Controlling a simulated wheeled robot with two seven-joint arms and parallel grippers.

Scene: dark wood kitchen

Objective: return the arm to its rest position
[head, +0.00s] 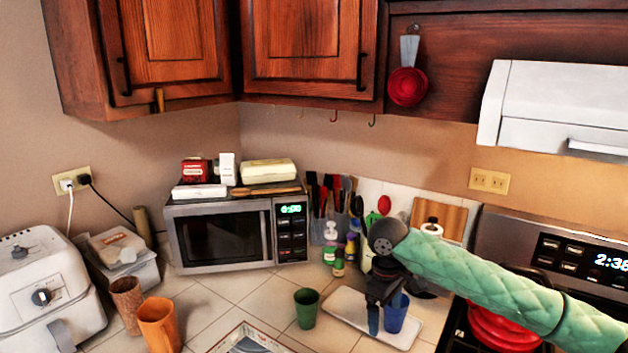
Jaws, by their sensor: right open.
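My right arm, in a green quilted sleeve, reaches in from the right edge of the head view. Its black right gripper (384,308) points down over the white tray (346,309) on the counter. The gripper is open, with its fingers close to a blue cup (396,314) on the tray. I cannot tell whether a finger touches the cup. A green cup (306,308) stands on the counter just left of the tray. My left gripper is not in view.
A microwave (222,238) with items on top stands in the corner. An orange mug (158,324), a brown cup (127,303) and a white air fryer (42,285) are at the left. A red pot (500,328) sits on the stove under my right arm. Bottles (338,262) stand behind the tray.

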